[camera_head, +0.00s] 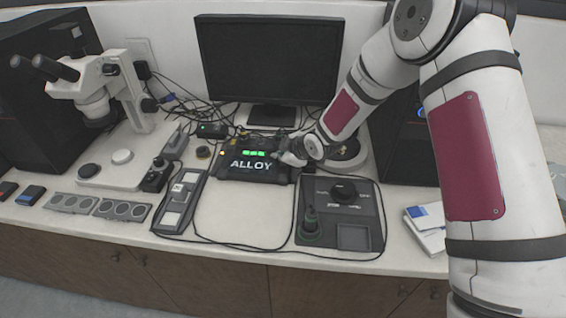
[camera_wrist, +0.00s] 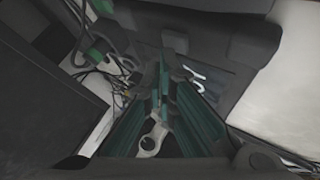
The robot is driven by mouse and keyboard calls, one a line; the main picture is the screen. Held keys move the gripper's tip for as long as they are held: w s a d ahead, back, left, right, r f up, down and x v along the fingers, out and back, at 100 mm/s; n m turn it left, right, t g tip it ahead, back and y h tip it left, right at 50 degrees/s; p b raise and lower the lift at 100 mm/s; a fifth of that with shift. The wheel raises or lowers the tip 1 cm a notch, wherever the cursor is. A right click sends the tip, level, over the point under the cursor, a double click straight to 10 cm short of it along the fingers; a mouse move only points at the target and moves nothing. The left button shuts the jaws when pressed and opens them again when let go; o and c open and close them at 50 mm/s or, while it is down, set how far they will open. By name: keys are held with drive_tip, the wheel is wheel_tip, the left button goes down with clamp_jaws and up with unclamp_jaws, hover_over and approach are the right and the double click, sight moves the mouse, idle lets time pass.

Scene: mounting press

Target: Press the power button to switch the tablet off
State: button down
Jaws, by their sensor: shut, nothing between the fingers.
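The tablet (camera_head: 236,172) lies on the bench in front of the monitor. It is dark and thick-cornered, and its screen is lit with green marks and the white word ALLOY. My gripper (camera_head: 284,157) is at the tablet's right end in the head view, where its fingertips are hard to make out. In the wrist view my gripper (camera_wrist: 166,62) has its teal fingers together with nothing between them, over the tablet (camera_wrist: 255,38). The fingers hide part of the lit screen. I cannot make out the power button or tell whether the fingertips touch the tablet.
A monitor (camera_head: 270,60) stands behind, with loose cables to its left. A microscope (camera_head: 100,85) is at the left. A dark control panel with a knob (camera_head: 343,190) lies front right, and a long grey device (camera_head: 180,203) front left. Bare bench (camera_head: 240,215) lies between them.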

sight(281, 164)
drive_tip(key=shift+f, duration=0.4)
idle(0.5)
drive_tip(key=shift+r, duration=0.85)
drive_tip(key=shift+r, duration=0.1)
drive_tip(key=shift+r+p, duration=0.5)
drive_tip(key=shift+r, duration=1.9)
